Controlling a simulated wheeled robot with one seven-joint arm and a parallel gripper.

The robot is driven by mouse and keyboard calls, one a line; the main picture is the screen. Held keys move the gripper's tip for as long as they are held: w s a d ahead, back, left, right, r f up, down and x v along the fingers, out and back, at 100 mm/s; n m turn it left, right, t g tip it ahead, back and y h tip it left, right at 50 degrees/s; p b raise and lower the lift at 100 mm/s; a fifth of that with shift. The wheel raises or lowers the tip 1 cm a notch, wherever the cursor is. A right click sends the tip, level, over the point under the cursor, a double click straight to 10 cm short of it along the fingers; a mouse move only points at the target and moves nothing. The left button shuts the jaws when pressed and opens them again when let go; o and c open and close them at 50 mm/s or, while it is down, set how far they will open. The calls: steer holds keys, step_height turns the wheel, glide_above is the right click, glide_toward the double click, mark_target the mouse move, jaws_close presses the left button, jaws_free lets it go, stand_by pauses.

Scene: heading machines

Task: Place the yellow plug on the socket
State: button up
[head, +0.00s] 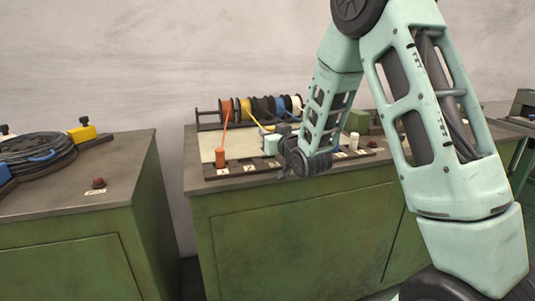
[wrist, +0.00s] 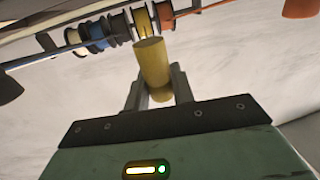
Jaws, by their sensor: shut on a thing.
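The yellow plug (wrist: 152,62) is a plain cylinder held between the two fingers of my gripper (wrist: 158,85) in the wrist view. My gripper is shut on it. In the head view my gripper is over the middle bench, mostly hidden behind my own wrist, and the plug cannot be made out. A yellow cable (head: 253,118) runs from the spool rack down toward my gripper. A dark strip with small white labels (head: 236,169) lies along the bench's front edge. The socket for the yellow plug cannot be told apart and may be hidden behind my wrist.
An orange plug (head: 220,157) stands upright on the strip's left part. A white plug (head: 353,141) stands to the right of my wrist. The spool rack (head: 208,121) is behind.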

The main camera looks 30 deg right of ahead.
steer(key=shift+f, duration=2.35)
steer(key=shift+f+b, duration=0.1)
steer(key=shift+b, duration=0.25)
steer(key=shift+f, duration=0.15)
steer(key=o, duration=1)
steer(key=shift+r, duration=0.2)
